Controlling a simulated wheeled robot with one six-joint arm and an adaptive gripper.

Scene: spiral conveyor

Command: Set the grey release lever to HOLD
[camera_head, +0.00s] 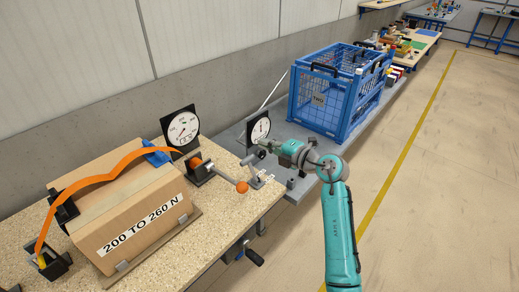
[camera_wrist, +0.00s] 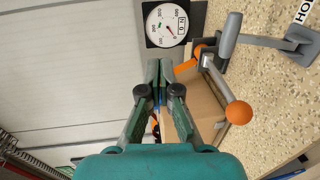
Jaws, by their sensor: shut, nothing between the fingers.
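The grey release lever (camera_wrist: 229,36) shows in the wrist view at the upper right, its arm reaching to a grey bracket (camera_wrist: 300,42) on the bench. A white label, partly cut off and reading "HO…", lies by the bracket. In the head view the lever (camera_head: 252,161) is small beside the bench's right end, and its exact setting is hard to read. My gripper (camera_wrist: 160,72) is shut and empty, left of the lever in the wrist view and apart from it. In the head view my gripper (camera_head: 262,145) is above and close to the lever's post.
An orange-ball handle (camera_head: 241,186) sticks out close by. A strapped cardboard box (camera_head: 140,205) marked "200 TO 260 N" sits on the speckled bench. A dial gauge (camera_head: 181,129) and a second dial (camera_head: 259,129) stand behind. A blue cage (camera_head: 330,95) stands further back.

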